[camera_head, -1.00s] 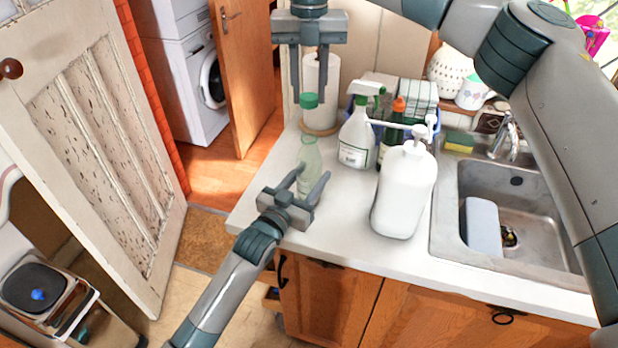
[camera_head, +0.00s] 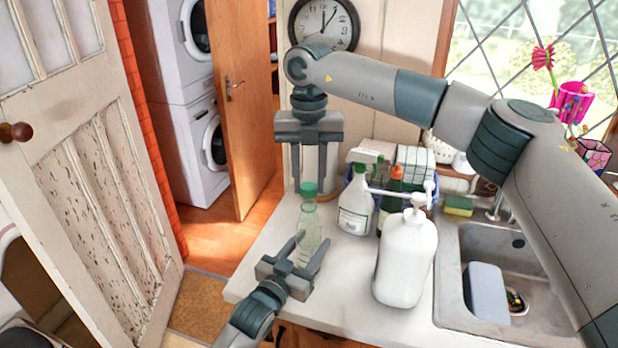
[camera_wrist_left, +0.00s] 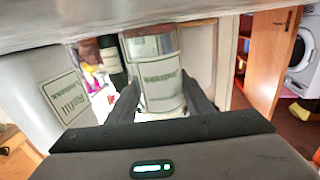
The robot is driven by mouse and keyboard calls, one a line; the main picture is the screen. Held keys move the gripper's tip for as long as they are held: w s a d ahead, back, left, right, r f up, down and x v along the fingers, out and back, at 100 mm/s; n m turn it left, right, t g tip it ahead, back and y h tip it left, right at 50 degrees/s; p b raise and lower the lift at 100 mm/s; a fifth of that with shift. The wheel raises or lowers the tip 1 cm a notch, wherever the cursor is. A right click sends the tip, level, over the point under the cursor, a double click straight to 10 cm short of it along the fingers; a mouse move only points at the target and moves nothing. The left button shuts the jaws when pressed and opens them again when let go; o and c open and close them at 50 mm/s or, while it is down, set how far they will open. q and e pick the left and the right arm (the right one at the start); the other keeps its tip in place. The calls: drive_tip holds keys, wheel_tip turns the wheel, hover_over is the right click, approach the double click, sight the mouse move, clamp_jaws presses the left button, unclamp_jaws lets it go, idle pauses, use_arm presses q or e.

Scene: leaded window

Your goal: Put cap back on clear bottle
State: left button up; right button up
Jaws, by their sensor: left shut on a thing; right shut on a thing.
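The clear bottle (camera_head: 309,230) stands upright near the left end of the white counter. My left gripper (camera_head: 312,241) is shut on it from the front, one finger on each side. In the left wrist view the bottle (camera_wrist_left: 157,72) fills the space between the fingers. My right gripper (camera_head: 309,184) points straight down from above, shut on the cap.
A spray bottle (camera_head: 355,208), a dark green bottle with an orange top (camera_head: 394,190) and a large white pump bottle (camera_head: 404,262) stand to the right. A paper roll (camera_head: 321,180) is behind my right gripper. The sink (camera_head: 450,290) lies farther right.

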sight(309, 186)
drive_tip(key=shift+f, duration=0.15)
drive_tip(key=shift+f, duration=0.75)
drive_tip(key=shift+f, duration=0.55)
idle(0.6)
drive_tip(key=m, duration=1.7)
drive_tip(key=shift+m, duration=0.3)
drive_tip(key=m, duration=0.5)
